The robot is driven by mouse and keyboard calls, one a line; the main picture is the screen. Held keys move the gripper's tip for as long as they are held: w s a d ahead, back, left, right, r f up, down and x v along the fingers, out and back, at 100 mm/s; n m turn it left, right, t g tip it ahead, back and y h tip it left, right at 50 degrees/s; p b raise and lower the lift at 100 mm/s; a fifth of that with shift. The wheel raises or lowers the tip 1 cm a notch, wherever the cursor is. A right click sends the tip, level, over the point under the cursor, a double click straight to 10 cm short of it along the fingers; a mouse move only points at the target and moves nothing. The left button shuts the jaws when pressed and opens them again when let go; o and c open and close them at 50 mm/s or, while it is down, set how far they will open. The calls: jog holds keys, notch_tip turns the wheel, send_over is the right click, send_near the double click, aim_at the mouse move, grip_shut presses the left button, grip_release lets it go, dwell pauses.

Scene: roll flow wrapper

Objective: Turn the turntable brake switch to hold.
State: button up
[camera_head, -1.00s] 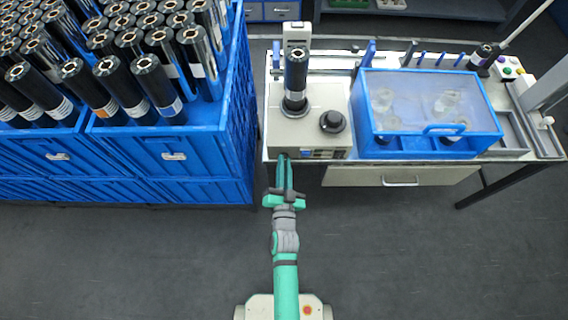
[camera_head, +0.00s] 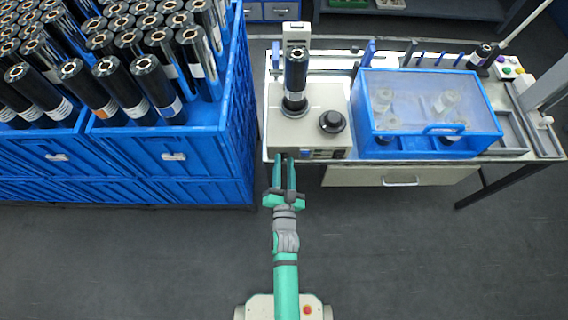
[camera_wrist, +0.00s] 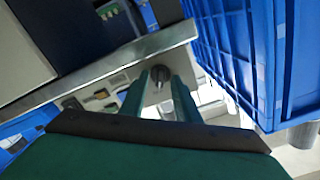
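The turntable unit (camera_head: 318,110) is a pale box at the left end of the bench, with a black roll (camera_head: 296,78) standing on it. In the wrist view, a dark round knob (camera_wrist: 159,75), seemingly the brake switch, sits on its front panel. My gripper (camera_head: 284,160) is at the unit's front face, fingers pointing at it. In the wrist view my gripper (camera_wrist: 160,90) is open, with the knob seen between the fingertips. I cannot tell whether the fingers touch it. The head view hides the knob, and its setting is not readable.
Blue crates (camera_head: 215,150) full of black rolls stand close on the left; their wall also shows in the wrist view (camera_wrist: 235,50). A black dial (camera_head: 332,121) is on the unit's top. A blue clear-lidded box (camera_head: 435,100) stands to its right. The floor in front is clear.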

jog(key=s, duration=1.1)
dwell(0.4)
jog(key=s+r+n+g, duration=0.1)
jog(key=s+r+n, duration=0.2)
jog(key=s, duration=0.6)
jog(key=s+r+n+g, duration=0.1)
jog(key=s+r+n, duration=0.2)
jog(key=s+r, duration=0.5)
jog(key=shift+s+g, duration=0.3)
jog(key=shift+s, duration=0.8)
jog(key=shift+a+r, duration=0.1)
